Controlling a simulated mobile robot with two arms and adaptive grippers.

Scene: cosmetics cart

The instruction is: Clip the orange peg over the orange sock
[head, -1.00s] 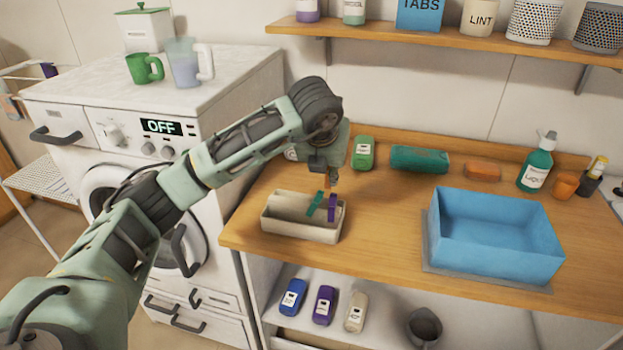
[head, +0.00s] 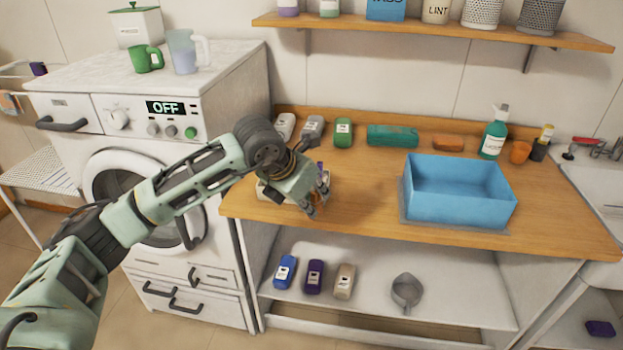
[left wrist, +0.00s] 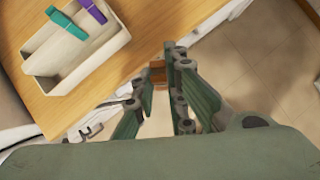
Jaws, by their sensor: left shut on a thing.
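My left gripper (head: 318,201) is in front of the cream peg box, near the counter's front edge. In the left wrist view its fingers are shut on a small orange-brown piece, the orange peg (left wrist: 157,72). The fingers hide most of the peg in the head view. An orange cloth, which may be the orange sock (head: 10,103), hangs at the drying rack at the far left, small and partly cut off. My right gripper is in neither view.
The cream peg box (left wrist: 97,57) holds a green peg (left wrist: 66,24) and a purple peg (left wrist: 93,10). A blue basin (head: 460,208) stands to the right on the counter. The washing machine (head: 130,125) stands between the counter and the drying rack (head: 40,172).

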